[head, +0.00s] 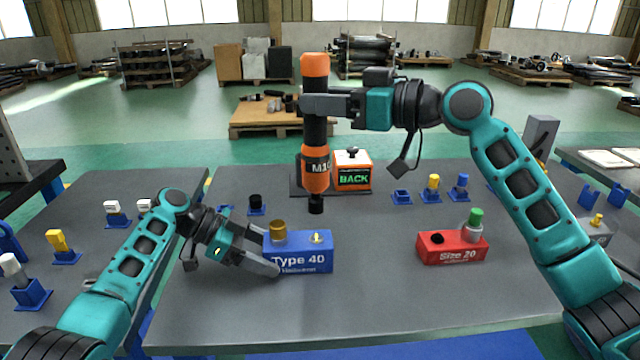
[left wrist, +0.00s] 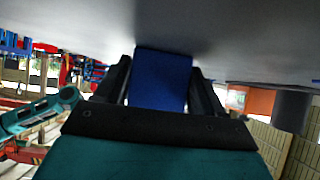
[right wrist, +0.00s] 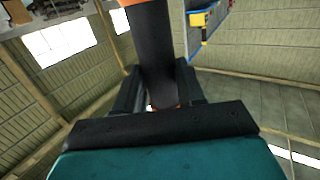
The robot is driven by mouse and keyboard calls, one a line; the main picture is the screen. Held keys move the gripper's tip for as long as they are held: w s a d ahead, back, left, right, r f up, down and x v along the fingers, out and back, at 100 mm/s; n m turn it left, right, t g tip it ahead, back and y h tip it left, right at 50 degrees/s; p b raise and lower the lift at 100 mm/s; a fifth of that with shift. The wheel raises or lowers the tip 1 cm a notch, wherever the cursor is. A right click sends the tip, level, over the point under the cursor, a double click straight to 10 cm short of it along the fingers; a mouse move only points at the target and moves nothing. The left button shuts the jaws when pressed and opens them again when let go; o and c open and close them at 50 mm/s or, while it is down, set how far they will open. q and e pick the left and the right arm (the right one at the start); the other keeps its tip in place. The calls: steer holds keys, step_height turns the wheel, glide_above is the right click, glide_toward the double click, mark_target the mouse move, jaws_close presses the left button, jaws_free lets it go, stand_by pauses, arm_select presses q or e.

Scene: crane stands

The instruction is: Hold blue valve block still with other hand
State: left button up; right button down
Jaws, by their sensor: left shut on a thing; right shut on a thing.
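The blue valve block (head: 305,262), marked "Type 40", sits on the grey table, with a brass-coloured cap and a small yellow fitting on top. My left gripper (head: 268,254) is shut on its left end, and the block (left wrist: 160,80) shows between the fingers in the left wrist view. My right gripper (head: 308,105) is shut on the dark body of an orange and black tool (head: 315,170) marked "M10". The tool hangs upright above the block, its dark tip apart from and above the small yellow fitting. The tool's dark body (right wrist: 155,50) fills the right wrist view between the fingers.
A red block (head: 452,248) marked "Size 20" with a green-topped fitting stands to the right. An orange and white box (head: 352,172) marked "BACK" is behind the tool. Several small blue holders stand along the table's back and left. The front middle of the table is clear.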

mark_target(325, 142)
steer(key=shift+f+m+t, duration=0.4)
steer(key=shift+f+t, duration=0.2)
steer(key=shift+f, duration=1.35)
arm_select(q)
steer(key=shift+r, duration=0.15)
arm_select(e)
steer(key=shift+s+f+h, duration=0.1)
steer(key=shift+f+h, duration=0.2)
steer(key=shift+f, duration=1.05)
stand_by(2.6)
stand_by(0.4)
steer(key=shift+r, duration=3)
arm_select(q)
steer(key=o, duration=1.3)
